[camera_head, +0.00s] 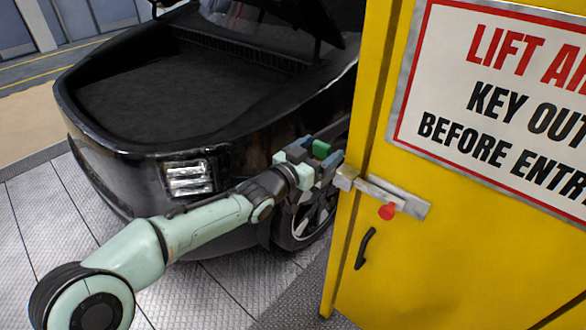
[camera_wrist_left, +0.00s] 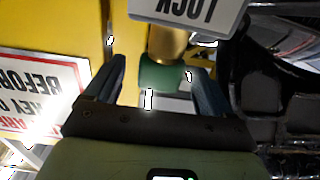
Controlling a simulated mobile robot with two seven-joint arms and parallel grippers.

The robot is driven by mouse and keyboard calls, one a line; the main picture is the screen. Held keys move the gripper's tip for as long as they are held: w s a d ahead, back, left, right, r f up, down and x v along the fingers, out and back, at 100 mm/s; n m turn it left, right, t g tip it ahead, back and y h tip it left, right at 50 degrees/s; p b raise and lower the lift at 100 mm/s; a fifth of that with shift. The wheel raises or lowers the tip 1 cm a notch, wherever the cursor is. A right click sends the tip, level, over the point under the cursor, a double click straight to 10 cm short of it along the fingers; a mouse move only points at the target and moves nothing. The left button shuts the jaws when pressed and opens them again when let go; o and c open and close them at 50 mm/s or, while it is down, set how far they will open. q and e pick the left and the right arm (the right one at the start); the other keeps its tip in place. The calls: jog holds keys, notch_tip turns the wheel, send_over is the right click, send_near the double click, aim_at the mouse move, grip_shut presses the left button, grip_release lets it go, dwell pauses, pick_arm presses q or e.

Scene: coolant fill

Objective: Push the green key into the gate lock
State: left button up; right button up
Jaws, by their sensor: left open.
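The green key (camera_head: 321,149) shows in the head view at my left gripper (camera_head: 324,164), close to the left edge of the yellow gate. In the left wrist view the green key (camera_wrist_left: 163,78) lies between the two open fingers of my left gripper (camera_wrist_left: 158,66). Its far side meets a brass cylinder (camera_wrist_left: 168,43), which runs toward a grey plate with upside-down lettering (camera_wrist_left: 188,10) that seems to belong to the gate lock. I cannot tell how deep the key sits. My right gripper is not in view.
The yellow gate (camera_head: 345,270) carries a metal latch (camera_head: 395,196) with a red knob (camera_head: 387,211), a black handle (camera_head: 365,248) and a large warning sign (camera_head: 490,110). A black car (camera_head: 120,170) with its hood raised stands close behind my left arm. Open floor (camera_head: 215,300) lies in front.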

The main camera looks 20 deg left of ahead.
pick_arm(q)
jog(key=v, duration=1.2)
jog(key=shift+s+p, duration=0.2)
jog(key=shift+p, duration=0.2)
jog(key=shift+r, duration=0.1)
jog(key=s+f+n+g+y+p, duration=0.1)
jog(key=s+f+n+g+p, duration=0.2)
jog(key=f, duration=1.3)
jog(key=s+f+n+g+y+p, duration=0.1)
jog(key=f+n+g+y+p, duration=0.3)
jog(key=f, duration=1.1)
jog(key=s+d+f+g, duration=0.2)
jog(key=s+f, duration=0.3)
jog(key=s, duration=0.4)
jog(key=s+d+f+g+h+p, duration=0.1)
jog(key=s+d+f+g, duration=0.2)
jog(key=s+f+g, duration=0.2)
jog(key=s+d+f+n+g+h+p, duration=0.1)
jog(key=s+f+g, duration=0.3)
jog(key=s, duration=0.8)
notch_tip(320, 180, down, 2)
jog(key=shift+s+d+f, duration=0.1)
jog(key=shift+s+d, duration=0.25)
jog(key=shift+d, duration=0.55)
